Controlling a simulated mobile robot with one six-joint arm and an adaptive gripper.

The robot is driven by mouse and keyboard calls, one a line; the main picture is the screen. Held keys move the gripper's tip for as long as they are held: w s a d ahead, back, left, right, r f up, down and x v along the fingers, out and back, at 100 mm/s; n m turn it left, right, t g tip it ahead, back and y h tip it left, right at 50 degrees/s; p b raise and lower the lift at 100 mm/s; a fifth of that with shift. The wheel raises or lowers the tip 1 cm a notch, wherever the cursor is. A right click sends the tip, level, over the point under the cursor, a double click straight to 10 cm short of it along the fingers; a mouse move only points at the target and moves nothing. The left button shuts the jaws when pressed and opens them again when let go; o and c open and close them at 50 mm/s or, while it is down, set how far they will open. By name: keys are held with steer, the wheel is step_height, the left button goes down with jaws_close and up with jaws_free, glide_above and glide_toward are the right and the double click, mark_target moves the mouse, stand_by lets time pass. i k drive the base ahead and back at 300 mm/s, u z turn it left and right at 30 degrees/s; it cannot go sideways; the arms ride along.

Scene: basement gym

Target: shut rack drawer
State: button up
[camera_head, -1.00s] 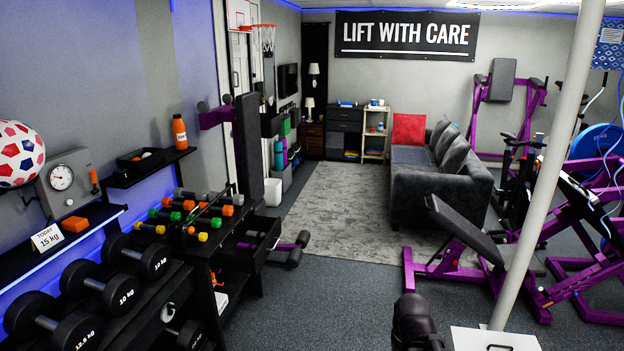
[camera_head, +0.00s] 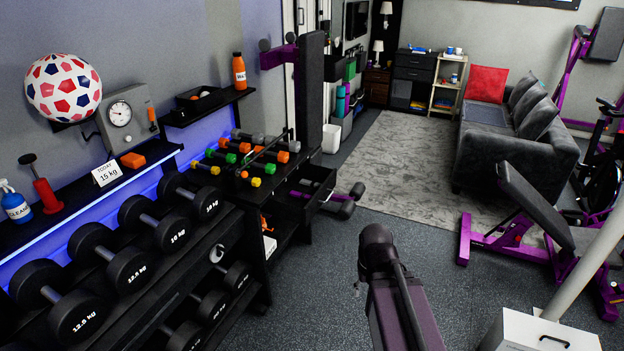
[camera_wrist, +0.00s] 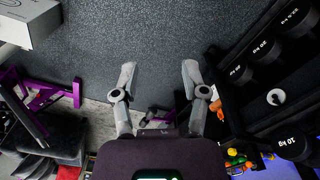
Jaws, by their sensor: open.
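The rack drawer (camera_head: 325,196) is a dark box sticking out from the right end of the black dumbbell rack (camera_head: 262,194), below the small coloured dumbbells. It stands open, and its inside is dark. My arm rises at the bottom middle of the head view, apart from the drawer; the gripper itself does not show there. In the wrist view my gripper (camera_wrist: 158,72) is open and empty, its two grey fingers spread over the dark floor. The rack (camera_wrist: 238,122) shows at the right of that view; I cannot make out the drawer clearly there.
Large dumbbells (camera_head: 124,268) line the rack at left. A purple bench (camera_head: 540,212) and a white box (camera_head: 541,332) stand at right. Speckled floor (camera_head: 310,290) between is clear.

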mark_target(280, 205)
steer(key=u, duration=0.1)
steer(key=k, duration=1.3)
steer(key=u, duration=0.6)
steer(key=i, duration=2.15)
steer(key=z, duration=0.45)
